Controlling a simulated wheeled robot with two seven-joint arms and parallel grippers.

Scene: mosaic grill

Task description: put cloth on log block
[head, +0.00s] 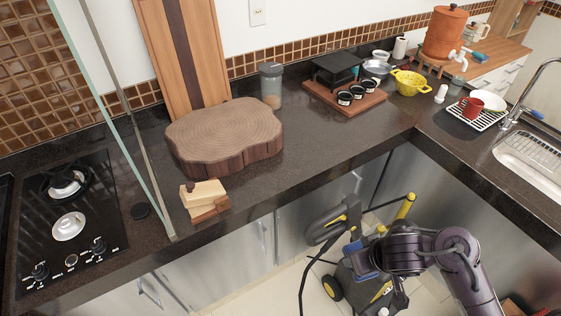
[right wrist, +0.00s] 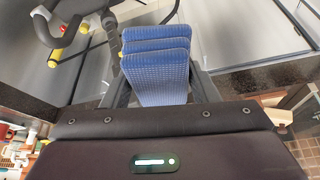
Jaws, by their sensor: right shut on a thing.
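The log block (head: 225,132), a thick slab of wood with a bark edge, lies on the dark counter left of centre; its top is bare. The cloth (right wrist: 156,68) is blue and folded in layers, and my right gripper (right wrist: 158,88) is shut on it. In the head view a small blue part of the cloth (head: 352,248) shows beside my right gripper (head: 362,258), low in front of the cabinets and well to the right of the log block. My left gripper is not in view.
A small wooden box (head: 206,201) stands in front of the log block. A glass panel (head: 118,115) separates it from the cooktop (head: 68,220). A jar (head: 271,86) stands behind. A yellow-and-black machine (head: 350,280) is on the floor by my right arm.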

